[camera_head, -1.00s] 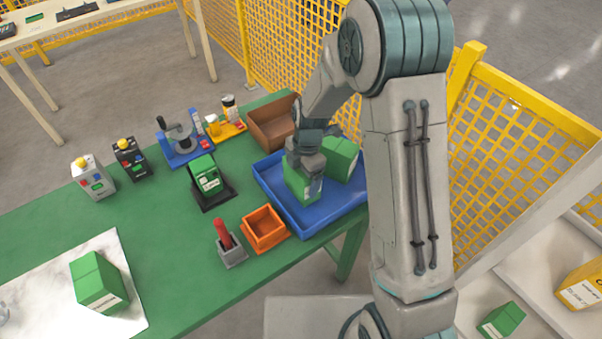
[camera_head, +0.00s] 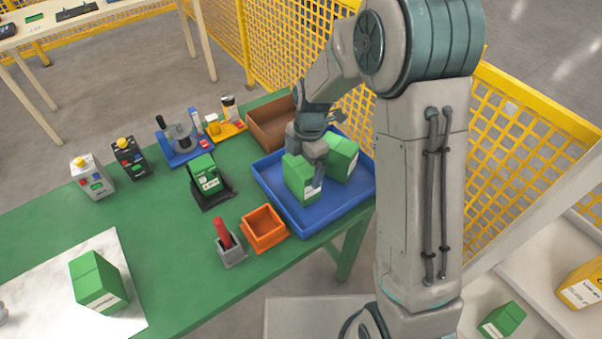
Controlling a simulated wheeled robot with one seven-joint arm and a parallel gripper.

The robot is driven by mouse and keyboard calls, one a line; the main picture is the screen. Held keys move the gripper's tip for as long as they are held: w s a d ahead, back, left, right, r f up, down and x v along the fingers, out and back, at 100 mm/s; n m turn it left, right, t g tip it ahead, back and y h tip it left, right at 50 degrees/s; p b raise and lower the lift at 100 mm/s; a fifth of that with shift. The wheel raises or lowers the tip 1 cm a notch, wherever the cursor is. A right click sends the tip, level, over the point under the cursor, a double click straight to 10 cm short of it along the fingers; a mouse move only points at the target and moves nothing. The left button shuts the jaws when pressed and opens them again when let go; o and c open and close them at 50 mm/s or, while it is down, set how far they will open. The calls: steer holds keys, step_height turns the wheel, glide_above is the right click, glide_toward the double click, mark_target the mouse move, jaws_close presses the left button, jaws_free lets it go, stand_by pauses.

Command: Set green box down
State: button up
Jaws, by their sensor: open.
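A green box (camera_head: 300,180) stands upright in the blue tray (camera_head: 268,187) at the right end of the green table. My gripper (camera_head: 314,168) is right at this box, its jaws open around or just above its upper right side; the exact gap is hard to see. A second green box (camera_head: 343,157) stands in the same tray, behind and to the right. My gripper and wrist hide part of both boxes.
An orange bin (camera_head: 263,228) and a grey holder with a red tool (camera_head: 228,242) stand left of the tray. A brown box (camera_head: 270,128) is behind it. Another green box (camera_head: 98,281) stands on the pale sheet. Yellow mesh fencing (camera_head: 530,140) is close on the right.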

steer(key=r, duration=0.7)
steer(key=shift+w+d+r, duration=0.25)
steer(key=shift+d+r, duration=0.1)
steer(key=shift+d, duration=0.05)
steer(key=shift+s+d+r, duration=0.1)
steer(key=shift+d+r, duration=0.05)
steer(key=shift+r, duration=0.1)
steer(key=s+d+r+m+t, duration=0.1)
steer(key=s+d+r+m, duration=0.1)
steer(key=s+d+m, duration=0.2)
steer(key=s+d+r+m+t, duration=0.1)
steer(key=s+d+r+m, duration=0.2)
steer(key=s+m, duration=0.6)
steer(key=s+d+r+m+t+h, duration=0.1)
steer(key=s+d+r+m, duration=0.2)
steer(key=m, duration=0.8)
steer(key=s+d, duration=0.2)
steer(key=s, duration=0.2)
steer(key=shift+d+r+m+t, duration=0.15)
steer(key=shift+d+m+t, duration=0.1)
steer(key=shift+m+t, duration=0.15)
